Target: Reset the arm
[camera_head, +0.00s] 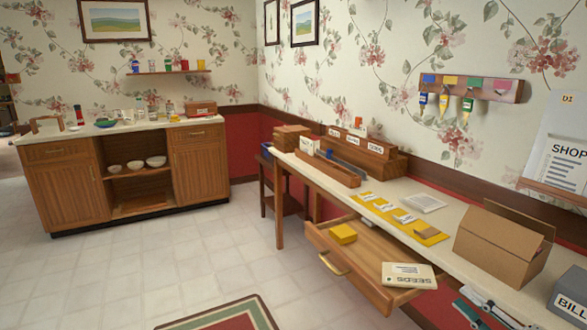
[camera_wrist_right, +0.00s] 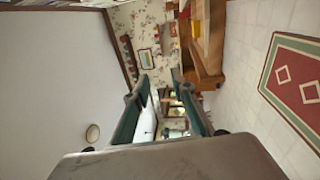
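My right gripper (camera_head: 488,310) shows at the bottom right of the head view, in front of the long table (camera_head: 437,203). Its fingers are teal and grey, and the frame cuts off the rest. In the right wrist view the two fingers of the gripper (camera_wrist_right: 161,85) stand apart with only distant room between them, so it is open and empty. My left gripper is not in the head view. The table's drawer (camera_head: 365,262) is pulled out; a yellow block (camera_head: 343,234) and a white labelled packet (camera_head: 409,275) lie in it.
An open cardboard box (camera_head: 498,246) and a dark box marked BILL (camera_head: 569,298) stand near the right gripper. Wooden organisers (camera_head: 362,152) stand farther back. A cabinet (camera_head: 65,185) stands across the room. The tiled floor (camera_head: 190,262) is mostly clear, with a rug (camera_head: 225,318).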

